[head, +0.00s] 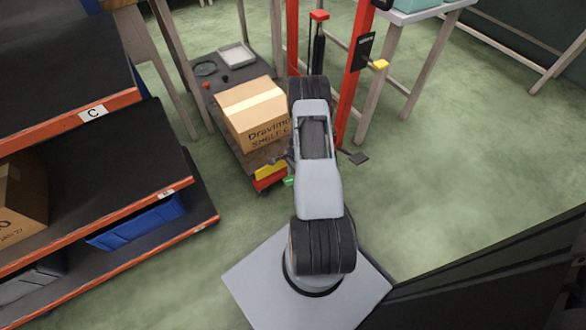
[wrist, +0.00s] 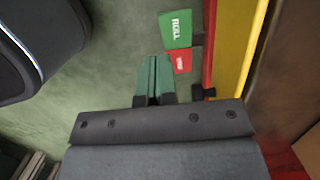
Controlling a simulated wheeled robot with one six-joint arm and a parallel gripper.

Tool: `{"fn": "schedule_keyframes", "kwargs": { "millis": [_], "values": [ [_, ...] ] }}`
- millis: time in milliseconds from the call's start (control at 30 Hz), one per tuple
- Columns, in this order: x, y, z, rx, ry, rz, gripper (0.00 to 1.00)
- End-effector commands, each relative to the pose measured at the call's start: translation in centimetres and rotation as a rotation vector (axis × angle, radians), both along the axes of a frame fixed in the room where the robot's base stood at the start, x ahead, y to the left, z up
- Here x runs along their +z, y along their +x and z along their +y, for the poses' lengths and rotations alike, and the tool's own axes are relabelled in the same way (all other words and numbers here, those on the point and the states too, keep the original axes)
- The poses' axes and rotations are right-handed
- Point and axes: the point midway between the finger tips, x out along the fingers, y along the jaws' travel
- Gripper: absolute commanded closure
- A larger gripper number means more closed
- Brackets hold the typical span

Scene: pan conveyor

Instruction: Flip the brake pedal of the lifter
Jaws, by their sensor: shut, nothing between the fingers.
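The lifter has an orange-red mast (head: 353,75) and a low platform carrying a cardboard box. Its brake pedal shows in the wrist view as a green plate (wrist: 178,28) marked ROLL beside a smaller red plate (wrist: 182,61) with lettering too small to read. The green plate also shows in the head view (head: 288,181), by the platform's near corner. My gripper (wrist: 153,62) is shut and empty, its green fingers together. In the wrist view its tips are left of the red plate and below the green one, apparently apart from both. In the head view my arm hides the fingers.
The lifter's yellow edge (wrist: 240,45) and red edge (wrist: 209,45) run close on the right. The cardboard box (head: 252,110) sits on the platform. A shelf rack (head: 118,98) stands left, and a table (head: 425,14) behind right. Green floor is clear at right.

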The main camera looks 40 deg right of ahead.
Motion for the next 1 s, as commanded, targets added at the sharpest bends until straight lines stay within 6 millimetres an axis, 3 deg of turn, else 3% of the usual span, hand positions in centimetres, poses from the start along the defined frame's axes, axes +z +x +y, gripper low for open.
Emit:
{"fn": "schedule_keyframes", "kwargs": {
  "millis": [33, 100, 400, 633, 1000],
  "values": [
    [-1.6, 0.0, 0.3, 0.0, 0.002, 0.002, 1.0],
    [-2.8, 0.0, 0.5, 0.0, 0.001, 0.001, 1.0],
    [-7.2, 0.2, 1.4, 0.001, 0.001, 0.001, 1.0],
    [-8.6, 0.3, 1.7, 0.0, 0.0, -0.001, 1.0],
    [-8.8, 0.3, 1.7, 0.0, 0.0, -0.001, 1.0]
  ]
}}
